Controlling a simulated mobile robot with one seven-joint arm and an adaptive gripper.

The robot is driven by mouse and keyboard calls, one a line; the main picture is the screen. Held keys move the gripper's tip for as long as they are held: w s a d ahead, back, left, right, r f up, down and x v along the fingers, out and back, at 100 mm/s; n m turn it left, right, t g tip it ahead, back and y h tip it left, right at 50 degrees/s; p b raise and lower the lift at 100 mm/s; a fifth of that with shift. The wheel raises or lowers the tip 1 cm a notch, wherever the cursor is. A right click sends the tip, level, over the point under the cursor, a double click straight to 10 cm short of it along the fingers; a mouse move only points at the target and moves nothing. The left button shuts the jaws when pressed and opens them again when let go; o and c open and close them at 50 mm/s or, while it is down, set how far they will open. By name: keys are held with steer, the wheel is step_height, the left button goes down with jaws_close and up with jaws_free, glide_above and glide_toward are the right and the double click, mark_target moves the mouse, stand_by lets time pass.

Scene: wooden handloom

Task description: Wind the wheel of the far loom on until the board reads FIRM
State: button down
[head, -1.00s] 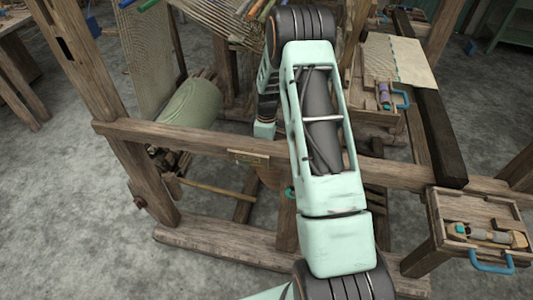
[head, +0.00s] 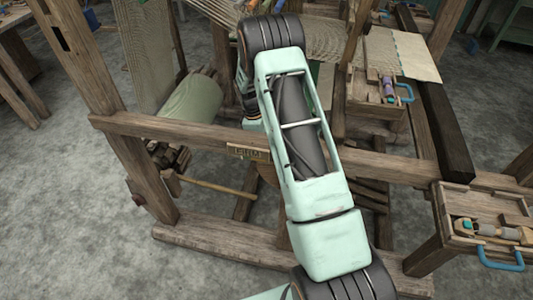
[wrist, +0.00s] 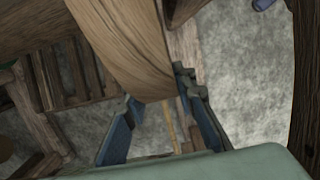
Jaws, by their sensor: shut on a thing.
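The wheel of the loom shows in the head view as a small brown wooden piece (head: 268,172) below the front beam, mostly hidden by my arm. In the wrist view a broad, curved, pale wooden surface, seemingly the wheel (wrist: 130,45), comes down between the blue jaws. My gripper (wrist: 157,108) is shut on it; the exact contact is partly hidden. In the head view the gripper is hidden behind my arm and the beam. The small board (head: 250,153) on the front beam bears dark letters that seem to read FIRM.
The front beam (head: 170,128) crosses under my arm. A cloth roll (head: 190,102) lies at left behind it. Wooden trays with tools stand at right, one near (head: 450,225) and one farther back (head: 365,92). Grey floor is open at left.

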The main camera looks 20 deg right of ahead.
steer(key=shift+w+a+f+g+h+b, duration=0.1)
steer(key=shift+a+f+g+h+b, duration=0.1)
steer(key=shift+f+h+b, duration=0.25)
steer(key=shift+w+a+f+g+h+b, duration=0.1)
steer(key=shift+f+g+h+b, duration=0.15)
steer(key=shift+f, duration=0.25)
steer(key=shift+s, duration=0.1)
steer(key=shift+r, duration=0.1)
steer(key=c, duration=1.6)
jaws_free()
steer(key=v, duration=1.2)
steer(key=shift+d, duration=0.1)
